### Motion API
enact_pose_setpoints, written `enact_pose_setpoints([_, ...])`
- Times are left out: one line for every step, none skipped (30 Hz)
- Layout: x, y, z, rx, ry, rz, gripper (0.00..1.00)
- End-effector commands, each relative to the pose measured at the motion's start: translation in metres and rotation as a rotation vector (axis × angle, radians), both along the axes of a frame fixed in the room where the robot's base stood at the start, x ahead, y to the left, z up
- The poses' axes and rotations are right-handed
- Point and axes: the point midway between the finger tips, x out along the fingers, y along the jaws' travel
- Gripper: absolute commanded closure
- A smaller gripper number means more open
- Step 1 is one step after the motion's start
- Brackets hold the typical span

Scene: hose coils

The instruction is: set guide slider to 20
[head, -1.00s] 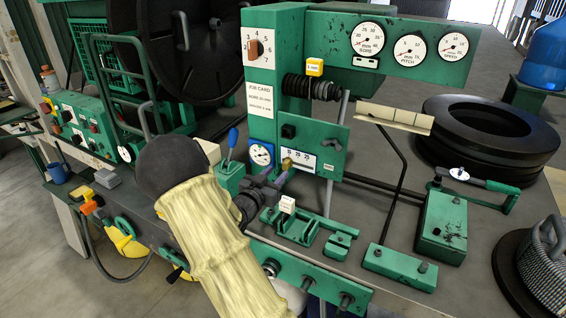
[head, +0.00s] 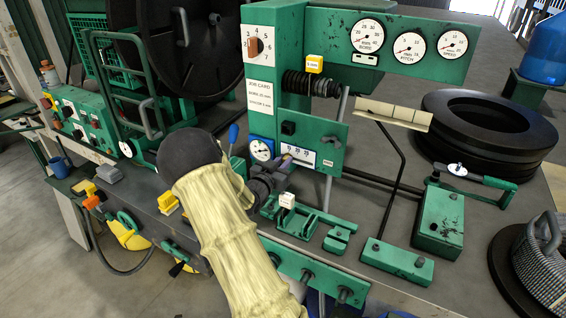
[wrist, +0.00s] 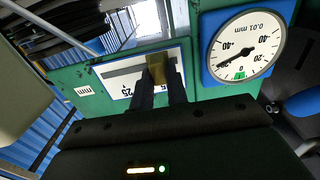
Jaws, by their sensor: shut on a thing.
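The guide slider is a brass block (wrist: 158,68) on a white scale plate (wrist: 118,85) with a dark slot. My gripper (wrist: 160,92) is shut on it; both dark fingers reach up to the block in the wrist view. The scale appears upside down there, with 25 left of the fingers and a 5 partly hidden at their right. The numbers between are covered, so I cannot read the exact setting. In the head view the scale plate (head: 299,155) sits on a green panel (head: 325,144), with my gripper (head: 284,171) at its lower left.
A dial gauge (wrist: 243,46) marked 0.01 mm is close beside my gripper; it also shows in the head view (head: 261,149). A green fixture with a white-tagged block (head: 287,201) lies just below. A blue-handled lever (head: 233,135) stands left of the gauge.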

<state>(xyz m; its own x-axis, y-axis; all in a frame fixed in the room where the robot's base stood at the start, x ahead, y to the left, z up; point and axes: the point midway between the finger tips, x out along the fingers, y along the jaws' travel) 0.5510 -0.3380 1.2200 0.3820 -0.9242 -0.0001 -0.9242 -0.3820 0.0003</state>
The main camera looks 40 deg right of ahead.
Motion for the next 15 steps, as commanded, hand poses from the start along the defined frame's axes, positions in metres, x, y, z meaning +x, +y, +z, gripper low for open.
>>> enact_pose_setpoints([0.0,0.0,0.0,0.0,0.0,0.001,1.0])
enact_pose_setpoints([0.0,0.0,0.0,0.0,0.0,0.001,1.0])
enact_pose_setpoints([-0.001,0.0,0.0,0.0,0.0,0.0,1.0])
enact_pose_setpoints([-0.002,-0.001,-0.001,0.0,-0.001,0.0,1.0])
enact_pose_setpoints([-0.004,-0.002,-0.001,0.0,-0.001,0.0,1.0])
enact_pose_setpoints([-0.007,-0.003,-0.002,-0.001,-0.001,0.0,1.0])
enact_pose_setpoints([-0.01,-0.005,-0.002,-0.001,-0.001,-0.001,1.0])
enact_pose_setpoints([-0.014,-0.006,-0.003,-0.001,0.0,-0.002,1.0])
enact_pose_setpoints([-0.018,-0.008,-0.003,-0.002,-0.001,-0.003,1.0])
enact_pose_setpoints([-0.021,-0.009,-0.003,-0.002,-0.001,-0.002,1.0])
enact_pose_setpoints([-0.023,-0.01,-0.003,-0.001,0.001,-0.002,1.0])
enact_pose_setpoints([-0.026,-0.011,-0.002,-0.001,0.0,-0.002,1.0])
enact_pose_setpoints([-0.027,-0.011,-0.002,-0.001,0.0,-0.002,1.0])
enact_pose_setpoints([-0.028,-0.011,-0.001,-0.001,-0.001,-0.001,1.0])
enact_pose_setpoints([-0.028,-0.012,0.0,-0.001,-0.001,0.0,1.0])
